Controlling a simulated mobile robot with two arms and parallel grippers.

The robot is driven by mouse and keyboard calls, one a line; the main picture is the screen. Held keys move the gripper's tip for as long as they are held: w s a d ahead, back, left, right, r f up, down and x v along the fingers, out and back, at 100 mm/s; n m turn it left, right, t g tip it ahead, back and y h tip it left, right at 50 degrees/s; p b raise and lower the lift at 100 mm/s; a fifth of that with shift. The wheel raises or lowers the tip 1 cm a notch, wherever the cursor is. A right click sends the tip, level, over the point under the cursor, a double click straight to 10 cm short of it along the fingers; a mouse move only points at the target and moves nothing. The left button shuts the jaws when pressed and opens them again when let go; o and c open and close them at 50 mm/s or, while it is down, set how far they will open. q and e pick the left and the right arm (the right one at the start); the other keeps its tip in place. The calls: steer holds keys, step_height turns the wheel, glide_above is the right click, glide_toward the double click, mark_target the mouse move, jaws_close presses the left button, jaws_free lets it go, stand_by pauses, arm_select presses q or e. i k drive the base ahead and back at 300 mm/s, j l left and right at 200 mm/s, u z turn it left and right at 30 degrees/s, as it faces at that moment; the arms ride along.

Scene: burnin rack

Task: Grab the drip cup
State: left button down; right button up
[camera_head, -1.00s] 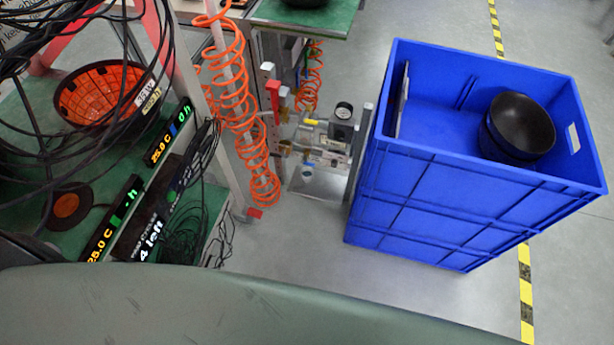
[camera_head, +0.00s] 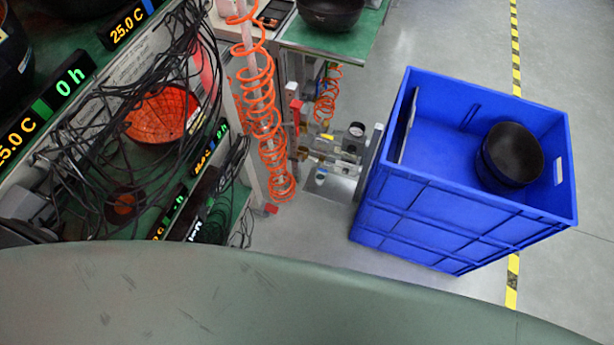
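Neither of my grippers is in view. I cannot tell for certain which thing is the drip cup. Black round bowls, seemingly stacked, (camera_head: 512,153) sit inside the blue crate (camera_head: 440,205) at its right end. Another black bowl (camera_head: 331,12) stands on the green table (camera_head: 335,40) at the top, cut by the picture edge. An orange basket-like bowl (camera_head: 160,115) lies on the green rack shelf at left, partly hidden behind black cables.
The rack with hanging black cables (camera_head: 85,140) and lit displays (camera_head: 65,85) fills the left. Coiled orange hoses (camera_head: 265,120) and a gauge assembly (camera_head: 340,150) stand between rack and crate. Grey floor (camera_head: 590,190) with a yellow-black stripe (camera_head: 515,50) is clear at right.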

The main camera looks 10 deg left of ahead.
mark_target(320, 178)
steer(key=k+l+u, duration=0.1)
steer(key=u, duration=0.35)
steer(key=k+l+u, duration=0.2)
steer(key=u, duration=0.3)
steer(key=k+l+u, duration=0.15)
steer(key=u, duration=0.3)
